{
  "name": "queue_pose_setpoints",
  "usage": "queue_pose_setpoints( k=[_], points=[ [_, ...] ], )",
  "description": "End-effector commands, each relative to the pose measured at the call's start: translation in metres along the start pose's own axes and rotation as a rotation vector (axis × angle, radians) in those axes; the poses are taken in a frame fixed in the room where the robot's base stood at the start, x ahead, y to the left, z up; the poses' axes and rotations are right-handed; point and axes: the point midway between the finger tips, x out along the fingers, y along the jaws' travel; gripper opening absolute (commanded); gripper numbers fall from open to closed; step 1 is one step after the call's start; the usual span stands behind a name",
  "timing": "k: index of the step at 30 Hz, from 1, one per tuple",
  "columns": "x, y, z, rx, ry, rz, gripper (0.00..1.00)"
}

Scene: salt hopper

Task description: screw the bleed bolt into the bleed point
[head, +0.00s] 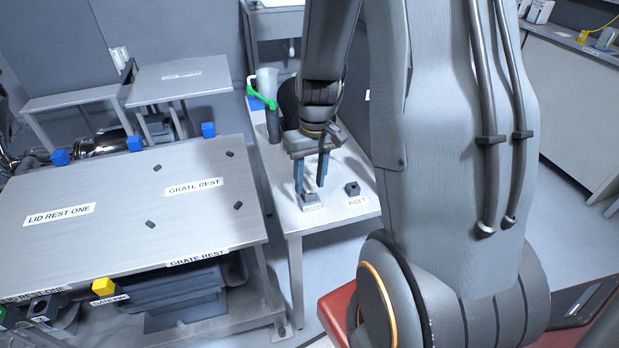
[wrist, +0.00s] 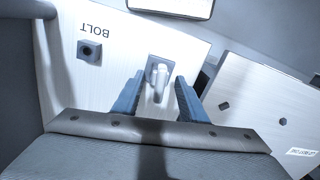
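The light-grey bleed bolt (wrist: 158,82) stands at a small dark block, the likely bleed point (head: 311,199), on the narrow metal table. Its label is too small to read surely. My gripper (head: 311,188) points down over this block, with its blue fingers on either side of the bolt. In the wrist view, my gripper (wrist: 160,80) shows a gap between each finger and the bolt, so it is open. How deep the bolt sits in the block cannot be told. The dark block by the BOLT label (head: 352,188) has an empty-looking hole, also visible in the wrist view (wrist: 90,50).
A larger metal table (head: 120,235) with LID REST ONE and GRATE REST labels and small dark pegs stands left. A green-handled item (head: 262,97) and a cup-like container (head: 267,80) stand at the narrow table's back. The narrow table's front right surface is mostly clear.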

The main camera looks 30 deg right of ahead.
Motion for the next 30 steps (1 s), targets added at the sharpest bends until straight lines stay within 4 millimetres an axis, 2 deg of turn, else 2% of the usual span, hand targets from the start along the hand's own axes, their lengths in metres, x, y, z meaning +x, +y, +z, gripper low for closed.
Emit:
queue_pose_setpoints(
  k=[1, 6, 8, 14, 30],
  points=[
    [-0.0002, 0.0, -0.0001, 0.0, 0.0, 0.0, 0.36],
    [-0.0003, 0.0001, -0.0001, 0.0, 0.0, 0.0, 0.07],
    [-0.0002, 0.0, -0.0001, 0.0, 0.0, 0.0, 0.0],
    [-0.0008, 0.0, 0.0, 0.023, 0.0, 0.0, 0.0],
    [-0.0004, 0.0002, -0.0003, 0.336, 0.002, 0.0, 0.0]
  ],
)
